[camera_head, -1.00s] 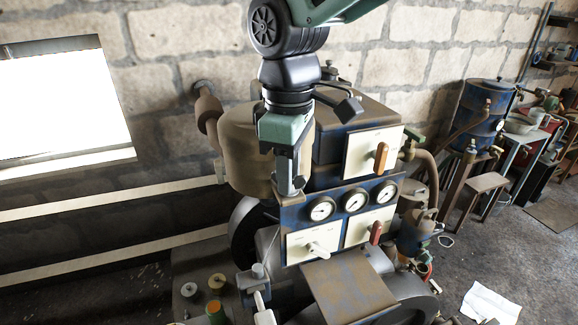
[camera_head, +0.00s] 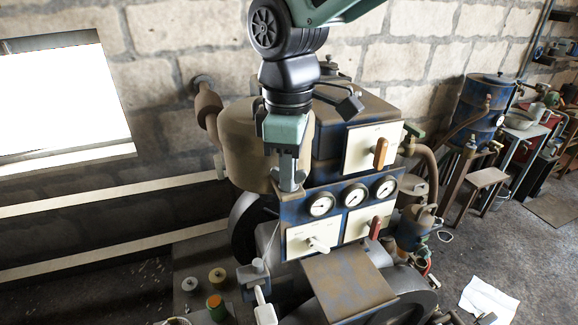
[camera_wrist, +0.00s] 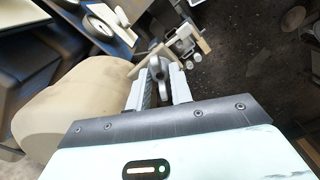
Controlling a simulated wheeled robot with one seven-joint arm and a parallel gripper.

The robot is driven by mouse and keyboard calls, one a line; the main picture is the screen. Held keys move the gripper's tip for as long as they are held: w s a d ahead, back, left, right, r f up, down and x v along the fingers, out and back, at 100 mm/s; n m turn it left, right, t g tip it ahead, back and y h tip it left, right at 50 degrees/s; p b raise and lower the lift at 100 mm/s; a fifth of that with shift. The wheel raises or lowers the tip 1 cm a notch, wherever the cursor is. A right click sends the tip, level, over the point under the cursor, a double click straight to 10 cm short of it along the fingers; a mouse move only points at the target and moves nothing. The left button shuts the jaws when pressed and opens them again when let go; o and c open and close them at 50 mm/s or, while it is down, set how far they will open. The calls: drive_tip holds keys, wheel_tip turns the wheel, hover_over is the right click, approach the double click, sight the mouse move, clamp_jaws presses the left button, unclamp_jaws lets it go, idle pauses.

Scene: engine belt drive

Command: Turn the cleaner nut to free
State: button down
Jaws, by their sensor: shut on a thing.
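My gripper (camera_head: 290,182) points downward in front of the tan cleaner canister (camera_head: 238,150), at the left end of the blue gauge panel. In the wrist view, my gripper (camera_wrist: 157,88) is shut on a small grey metal part with a rounded head (camera_wrist: 156,64), which I take to be the cleaner nut. The nut's lower part is hidden between the fingers. In the head view the fingers hide the nut. The canister (camera_wrist: 70,115) lies left of the fingers in the wrist view, close beside them.
The blue engine box (camera_head: 345,110) stands right behind my gripper. A rusty brown plate (camera_head: 347,283) lies lower right. A blue drum (camera_head: 482,110) stands far right.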

drive_tip(key=n+p, duration=0.1)
drive_tip(key=n, duration=0.4)
drive_tip(key=shift+r+n, duration=0.1)
drive_tip(key=shift+n, duration=0.3)
idle(0.4)
drive_tip(key=c, duration=1.5)
unclamp_jaws()
drive_tip(key=shift+c, duration=0.2)
wheel_tip(320, 180, up, 17)
drive_tip(key=b, duration=0.3)
drive_tip(key=shift+r, duration=0.2)
